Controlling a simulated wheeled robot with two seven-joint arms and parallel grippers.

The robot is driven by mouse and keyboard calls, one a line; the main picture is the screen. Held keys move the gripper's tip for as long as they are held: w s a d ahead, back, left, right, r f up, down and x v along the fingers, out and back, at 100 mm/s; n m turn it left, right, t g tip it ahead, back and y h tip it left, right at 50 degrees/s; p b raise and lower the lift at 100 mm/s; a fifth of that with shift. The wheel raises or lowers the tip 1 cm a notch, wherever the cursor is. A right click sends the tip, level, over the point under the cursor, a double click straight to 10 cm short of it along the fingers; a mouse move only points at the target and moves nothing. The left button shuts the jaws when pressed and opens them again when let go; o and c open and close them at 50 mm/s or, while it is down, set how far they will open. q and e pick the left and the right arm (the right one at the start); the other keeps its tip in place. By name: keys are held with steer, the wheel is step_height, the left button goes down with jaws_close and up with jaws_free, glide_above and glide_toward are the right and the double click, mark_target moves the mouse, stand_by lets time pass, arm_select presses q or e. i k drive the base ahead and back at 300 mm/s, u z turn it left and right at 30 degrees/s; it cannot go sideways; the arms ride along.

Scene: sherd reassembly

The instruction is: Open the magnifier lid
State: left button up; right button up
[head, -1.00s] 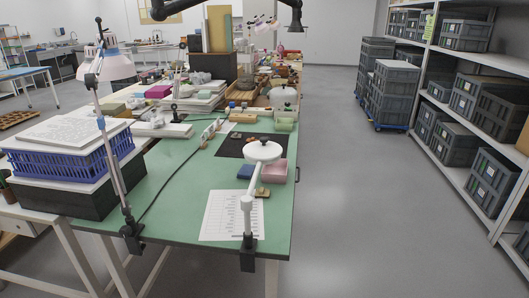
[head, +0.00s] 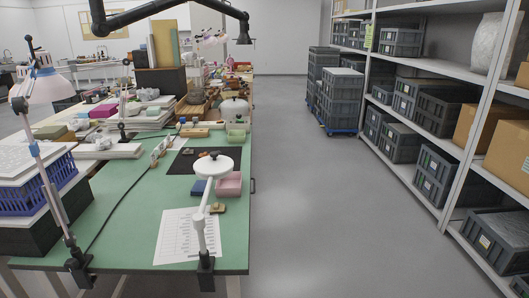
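The magnifier (head: 213,168) has a round white head on a white jointed arm, clamped at the near edge of the green-topped table (head: 130,205). A white cover appears to lie over its lens; from here the lid looks closed, and no hinge detail can be made out. Neither of my grippers shows in the head view.
A printed sheet (head: 180,236), a pink box (head: 229,184) and a blue box (head: 199,187) lie near the magnifier. A blue basket (head: 40,190) and a desk lamp (head: 42,85) stand at left. Open grey floor (head: 330,220) runs between the table and the shelves with crates (head: 437,170).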

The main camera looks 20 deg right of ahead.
mark_target(213, 164)
steer(key=z, duration=1.4)
steer(key=i, duration=3.95)
steer(key=u, duration=0.35)
steer(key=i, duration=2.8)
steer(key=u, duration=5.2)
steer(key=i, duration=1.65)
